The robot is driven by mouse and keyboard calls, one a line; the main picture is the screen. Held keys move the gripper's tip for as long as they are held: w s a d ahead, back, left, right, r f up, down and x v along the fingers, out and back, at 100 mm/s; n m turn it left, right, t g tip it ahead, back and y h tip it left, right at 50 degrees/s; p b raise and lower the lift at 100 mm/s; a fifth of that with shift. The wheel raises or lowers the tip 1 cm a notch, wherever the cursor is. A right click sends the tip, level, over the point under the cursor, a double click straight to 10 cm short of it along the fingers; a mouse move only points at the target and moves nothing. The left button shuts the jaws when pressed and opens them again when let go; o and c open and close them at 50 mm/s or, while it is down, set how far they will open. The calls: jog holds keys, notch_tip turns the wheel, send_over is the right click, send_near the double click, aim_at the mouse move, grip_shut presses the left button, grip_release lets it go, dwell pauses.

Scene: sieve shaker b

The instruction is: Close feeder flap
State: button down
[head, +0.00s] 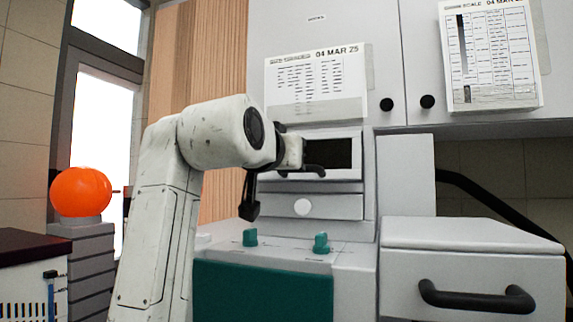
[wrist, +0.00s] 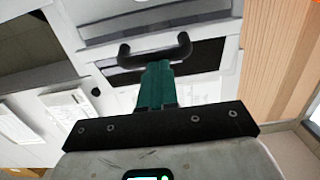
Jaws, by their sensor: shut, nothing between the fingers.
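The feeder flap looks like the light grey panel (wrist: 140,22) with a black bar handle (wrist: 155,50) in the wrist view. A dark opening (wrist: 207,55) shows beside the handle, and in the head view a dark opening (head: 338,154) shows above the handle (head: 318,171). How far the flap stands open is hard to tell. My gripper (wrist: 157,66) has its teal fingers shut and empty, with the tips at the middle of the handle. I cannot tell whether they touch it. In the head view my wrist hides the fingers and part of the flap.
Two teal knobs (head: 321,243) stand on the ledge. A grey box with a black handle (head: 478,298) is at right. Cupboards (head: 408,60) hang above. An orange ball (head: 80,192) is at left.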

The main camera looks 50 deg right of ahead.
jog(key=shift+w+d+f+t+h+b, duration=0.2)
jog(key=shift+d+f+h+b, duration=0.25)
jog(key=shift+d+f, duration=0.15)
jog(key=shift+w+d+f+t+h+b, duration=0.1)
jog(key=shift+w+d+f+h+b, duration=0.1)
jog(key=shift+d+f+h+b, duration=0.4)
jog(key=shift+a+f, duration=0.1)
